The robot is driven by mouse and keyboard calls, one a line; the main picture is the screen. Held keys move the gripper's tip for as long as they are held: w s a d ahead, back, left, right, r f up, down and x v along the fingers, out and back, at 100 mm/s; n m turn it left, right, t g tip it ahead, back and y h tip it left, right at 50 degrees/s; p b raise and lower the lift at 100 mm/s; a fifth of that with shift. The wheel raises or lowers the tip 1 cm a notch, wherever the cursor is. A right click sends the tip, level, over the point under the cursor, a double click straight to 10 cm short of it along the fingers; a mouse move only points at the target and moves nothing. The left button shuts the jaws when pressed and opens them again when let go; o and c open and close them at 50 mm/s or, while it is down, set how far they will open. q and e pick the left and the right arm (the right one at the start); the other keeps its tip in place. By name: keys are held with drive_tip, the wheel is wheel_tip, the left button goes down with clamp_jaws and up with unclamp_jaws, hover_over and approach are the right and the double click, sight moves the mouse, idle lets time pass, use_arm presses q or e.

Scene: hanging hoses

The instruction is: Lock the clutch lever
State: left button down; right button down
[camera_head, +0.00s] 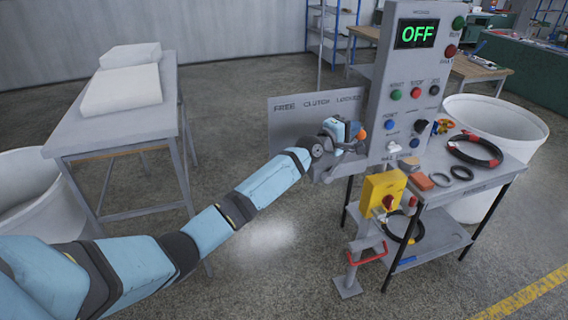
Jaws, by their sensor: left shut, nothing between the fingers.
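A grey plate (290,130) is marked FREE, CLUTCH and LOCKED from left to right and stands at the left of the control panel (408,80). A round orange knob (361,134) shows at the plate's right end, on the LOCKED side; it looks like the clutch lever's knob. The rest of the lever is hidden behind my wrist. My left gripper (353,147) is at the knob, with nothing between its fingers; I cannot tell whether it touches the knob. My right gripper is out of view.
The panel's display (416,33) reads OFF, above several coloured buttons. A yellow box (382,190) with a red knob stands below. A bench (470,185) at the right holds black rings. A table (65,125) stands at the left. White tubs flank both.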

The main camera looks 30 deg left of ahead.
sight(364, 133)
use_arm(q)
drive_tip(key=shift+g, duration=0.6)
drive_tip(key=shift+w+d+f+p, duration=0.25)
drive_tip(key=shift+w+d+f, duration=0.35)
drive_tip(key=shift+w, duration=0.25)
drive_tip(key=shift+w+d+f+p, duration=0.25)
drive_tip(key=shift+w+d+f, duration=0.1)
drive_tip(key=shift+w+d, duration=0.4)
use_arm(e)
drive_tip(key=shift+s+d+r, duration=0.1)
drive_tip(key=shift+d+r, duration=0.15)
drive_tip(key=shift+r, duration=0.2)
